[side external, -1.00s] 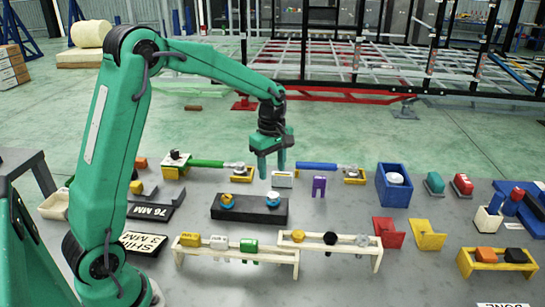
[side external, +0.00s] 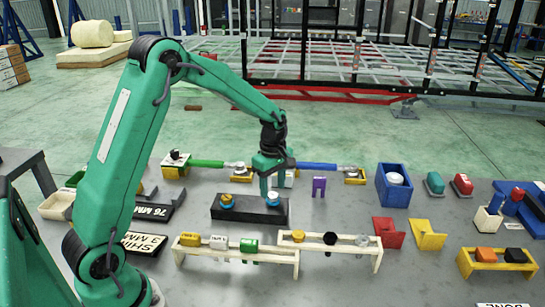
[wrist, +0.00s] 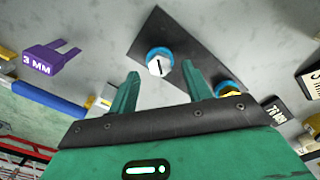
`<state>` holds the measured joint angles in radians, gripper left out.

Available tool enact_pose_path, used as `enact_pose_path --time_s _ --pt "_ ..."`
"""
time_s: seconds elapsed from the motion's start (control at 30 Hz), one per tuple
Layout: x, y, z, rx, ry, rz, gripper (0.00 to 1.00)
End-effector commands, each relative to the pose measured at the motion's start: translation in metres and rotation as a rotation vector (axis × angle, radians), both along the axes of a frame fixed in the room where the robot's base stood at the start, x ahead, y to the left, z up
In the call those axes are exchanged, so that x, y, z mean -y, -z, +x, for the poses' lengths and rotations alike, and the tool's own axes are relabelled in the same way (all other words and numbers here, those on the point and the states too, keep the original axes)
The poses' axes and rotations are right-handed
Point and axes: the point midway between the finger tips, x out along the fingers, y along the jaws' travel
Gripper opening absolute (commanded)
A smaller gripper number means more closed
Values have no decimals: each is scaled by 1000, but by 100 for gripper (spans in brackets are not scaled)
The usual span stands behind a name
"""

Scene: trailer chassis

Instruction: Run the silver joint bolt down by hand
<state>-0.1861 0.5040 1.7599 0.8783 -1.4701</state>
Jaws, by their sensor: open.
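The silver joint bolt (wrist: 159,64) has a pale hexagonal head with a dark mark, above a blue collar. It stands on a black block (side external: 241,213), at the block's right end in the side view (side external: 272,199). My gripper (side external: 270,186) is right above it, pointing down with its fingers apart. In the wrist view my gripper (wrist: 160,74) has the bolt head between the fingertip lines, with no visible contact. A yellow-headed bolt (side external: 227,201) with a blue collar stands at the block's left end.
A low pale rack (side external: 242,257) with several coloured pieces stands in front of the block. Behind are a green rod (side external: 207,163), a blue rod (side external: 318,167) and a purple 3 MM fork (side external: 319,186). A blue bin (side external: 393,187) stands to the right.

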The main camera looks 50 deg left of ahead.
Motion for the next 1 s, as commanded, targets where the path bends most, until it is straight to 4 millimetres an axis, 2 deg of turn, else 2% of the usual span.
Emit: enact_pose_path --time_s 0.2,0.57,0.8,1.0 --pt "0 19 0 -1 0 0 49" --pt "0 22 0 0 0 0 49" --pt "0 22 0 0 0 0 4" --pt "0 22 0 0 5 0 4"
